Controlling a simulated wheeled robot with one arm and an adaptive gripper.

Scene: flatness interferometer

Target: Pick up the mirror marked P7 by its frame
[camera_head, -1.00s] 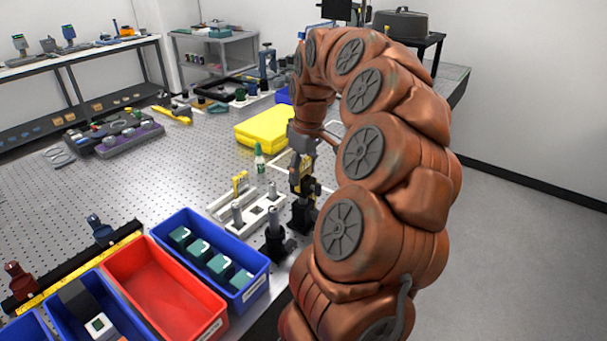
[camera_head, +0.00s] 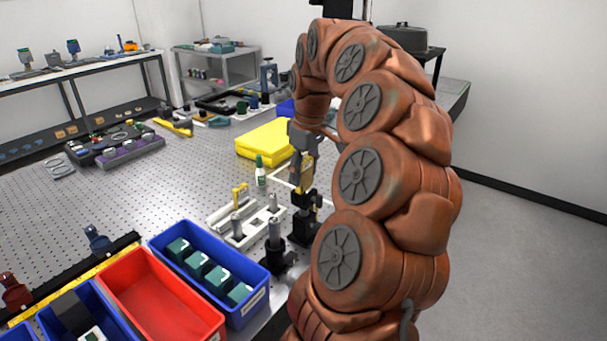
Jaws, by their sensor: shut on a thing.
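My gripper (camera_head: 305,168) hangs at the end of my arm over the near right part of the perforated table, pointing down. It is shut on a small dark piece with yellow on it (camera_head: 307,177), which seems to be the framed mirror. The P7 mark is too small to read. Just below is a black post mount (camera_head: 304,229). Whether the held piece is clear of the mount, I cannot tell. My fingertips are small and partly merge with the dark parts.
Left of the mount are a white holder (camera_head: 219,217) and a black-based post (camera_head: 275,243). A green-white bottle (camera_head: 261,174) and yellow case (camera_head: 262,143) stand behind. Blue (camera_head: 262,272) and red (camera_head: 127,266) bins are in front.

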